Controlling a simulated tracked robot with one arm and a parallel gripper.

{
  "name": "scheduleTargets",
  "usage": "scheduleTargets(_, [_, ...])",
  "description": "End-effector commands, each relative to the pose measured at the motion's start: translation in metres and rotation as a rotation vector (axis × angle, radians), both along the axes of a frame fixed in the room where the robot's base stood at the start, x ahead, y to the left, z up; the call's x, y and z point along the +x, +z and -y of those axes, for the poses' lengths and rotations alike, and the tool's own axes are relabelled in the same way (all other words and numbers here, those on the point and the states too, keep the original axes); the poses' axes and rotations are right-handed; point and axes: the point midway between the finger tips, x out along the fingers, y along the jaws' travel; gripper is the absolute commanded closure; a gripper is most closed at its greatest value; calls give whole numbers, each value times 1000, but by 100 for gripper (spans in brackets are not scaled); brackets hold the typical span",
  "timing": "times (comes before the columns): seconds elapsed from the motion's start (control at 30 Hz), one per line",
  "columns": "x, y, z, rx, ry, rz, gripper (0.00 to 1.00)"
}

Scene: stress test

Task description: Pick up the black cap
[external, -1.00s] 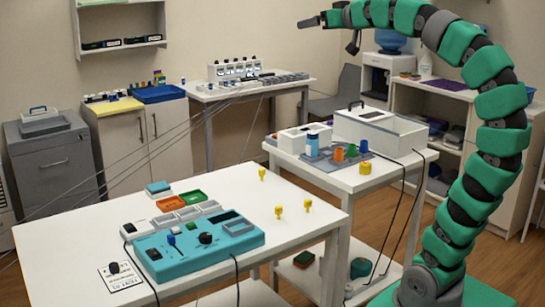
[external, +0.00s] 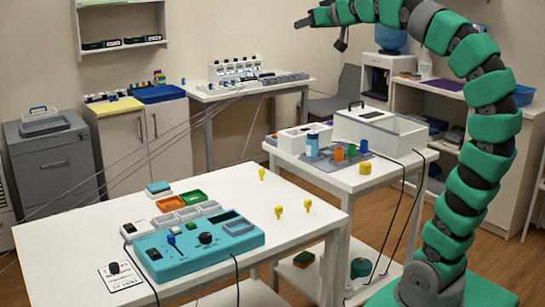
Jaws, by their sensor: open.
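A small black round piece (external: 114,267) sits on a white printed card at the front left of the white table. A black knob (external: 205,238) stands on the teal control box (external: 225,244). I cannot tell for sure which of the two is the black cap. My gripper (external: 303,21) is open and raised high at the top of the view, toward the back wall. It is far from the table and from both black pieces, with nothing seen in it. Its fingers are small and dark here.
Several yellow pegs (external: 279,212) stand on the right part of the white table (external: 320,190). Orange and green trays (external: 194,196) lie behind the teal box. A second table (external: 345,185) holds a white case (external: 380,130) and coloured cups. Cables hang at the front.

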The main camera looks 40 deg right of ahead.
Motion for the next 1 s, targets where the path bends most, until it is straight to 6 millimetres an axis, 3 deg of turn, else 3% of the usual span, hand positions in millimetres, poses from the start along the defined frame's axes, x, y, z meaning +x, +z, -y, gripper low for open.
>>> scheduleTargets(0.2, [57, -50, -52, -5, -22, -141, 50])
scheduleTargets(0.5, [110, -122, -141, -36, -81, -279, 50])
scheduleTargets(0.8, [134, -201, -250, -82, -144, -347, 50])
scheduleTargets(1.0, [129, -255, -330, -104, -178, -349, 50])
